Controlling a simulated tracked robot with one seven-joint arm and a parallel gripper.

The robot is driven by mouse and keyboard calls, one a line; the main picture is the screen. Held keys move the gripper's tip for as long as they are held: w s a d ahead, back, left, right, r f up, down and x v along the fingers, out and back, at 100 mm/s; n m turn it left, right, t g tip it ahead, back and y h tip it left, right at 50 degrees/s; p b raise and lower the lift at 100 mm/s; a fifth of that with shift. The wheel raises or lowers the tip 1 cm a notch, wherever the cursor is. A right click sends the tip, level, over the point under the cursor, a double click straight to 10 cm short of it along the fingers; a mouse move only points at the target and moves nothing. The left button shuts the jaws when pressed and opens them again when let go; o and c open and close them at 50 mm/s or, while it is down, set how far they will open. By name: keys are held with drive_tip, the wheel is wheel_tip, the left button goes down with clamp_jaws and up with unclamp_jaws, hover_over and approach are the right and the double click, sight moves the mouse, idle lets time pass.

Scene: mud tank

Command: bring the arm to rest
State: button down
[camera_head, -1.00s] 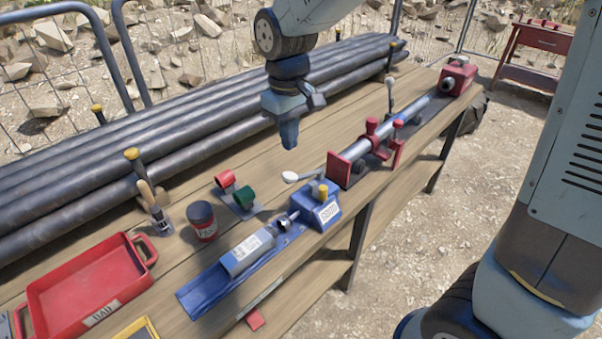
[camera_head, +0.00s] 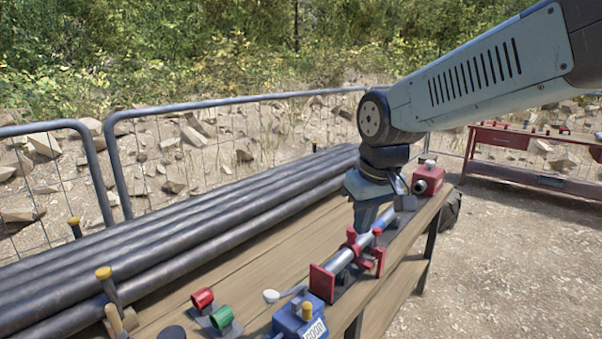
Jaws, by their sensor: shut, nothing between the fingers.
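My gripper (camera_head: 366,217) points down over the right half of the wooden bench (camera_head: 185,276). It is shut and empty. In the picture its tip stands just behind the red clamp (camera_head: 362,250) and the steel rod (camera_head: 373,233) of the long red fixture. I cannot tell how high above the bench it is. My arm reaches in from the upper right, with the wrist bent downward.
Dark pipes (camera_head: 180,222) lie along the bench's back, held by yellow-topped posts. A blue block (camera_head: 298,322), red and green rings (camera_head: 203,298) and a red end block (camera_head: 429,180) are on the bench. A mesh fence (camera_head: 240,130) and a red table (camera_head: 530,150) stand behind.

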drive_tip(key=s+d+r+m+t, duration=0.1)
drive_tip(key=s+d+m, duration=0.1)
drive_tip(key=s+d, duration=0.2)
drive_tip(key=s+d+r+m+t+h, duration=0.1)
drive_tip(key=s+d+m+t, duration=0.1)
drive_tip(key=s+d, duration=0.3)
drive_tip(key=d, duration=0.2)
drive_tip(key=shift+d+r+m, duration=0.4)
idle(0.4)
